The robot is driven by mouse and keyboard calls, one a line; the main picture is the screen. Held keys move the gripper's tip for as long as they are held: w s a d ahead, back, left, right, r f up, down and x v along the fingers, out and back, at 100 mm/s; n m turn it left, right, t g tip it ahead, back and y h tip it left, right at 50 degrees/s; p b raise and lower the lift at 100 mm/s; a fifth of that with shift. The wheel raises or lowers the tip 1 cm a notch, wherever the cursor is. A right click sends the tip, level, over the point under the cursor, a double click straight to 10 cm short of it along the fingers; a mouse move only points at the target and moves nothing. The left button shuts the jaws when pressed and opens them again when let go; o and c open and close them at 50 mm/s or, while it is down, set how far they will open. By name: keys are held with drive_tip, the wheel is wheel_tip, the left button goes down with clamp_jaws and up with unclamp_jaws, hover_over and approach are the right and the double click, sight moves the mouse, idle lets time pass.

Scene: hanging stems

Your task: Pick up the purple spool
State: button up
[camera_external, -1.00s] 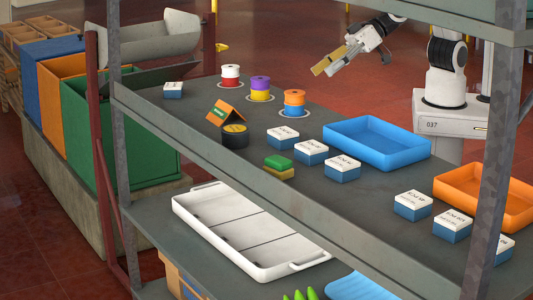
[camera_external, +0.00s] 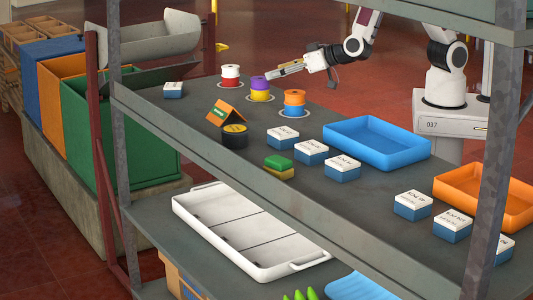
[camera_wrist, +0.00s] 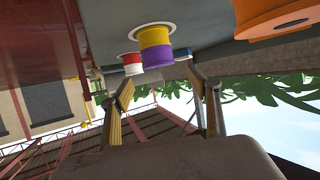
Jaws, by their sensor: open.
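The purple spool (camera_external: 260,83) sits on top of a yellow spool (camera_external: 259,95) on the grey shelf, between two other stacks. In the wrist view, which is upside down, the purple spool (camera_wrist: 157,56) hangs below the yellow one (camera_wrist: 155,36). My gripper (camera_external: 272,72) reaches in from the right, its fingertips close to the purple spool's right side and roughly level with it. In the wrist view my two fingers (camera_wrist: 160,88) are spread apart with nothing between them. The purple spool lies ahead of the gap; I cannot tell any contact.
A red and white stack (camera_external: 231,77) stands to the left and an orange spool on a blue one (camera_external: 294,102) to the right, both close. A blue tray (camera_external: 376,143), boxes (camera_external: 283,138) and a black roll (camera_external: 235,136) lie farther off.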

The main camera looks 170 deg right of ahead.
sight(262, 78)
drive_tip(key=shift+d, duration=0.1)
drive_tip(key=shift+x, duration=1.2)
drive_tip(key=shift+f, duration=0.1)
drive_tip(key=shift+f+x, duration=0.25)
drive_tip(key=shift+x, duration=2.35)
drive_tip(key=c, duration=1.2)
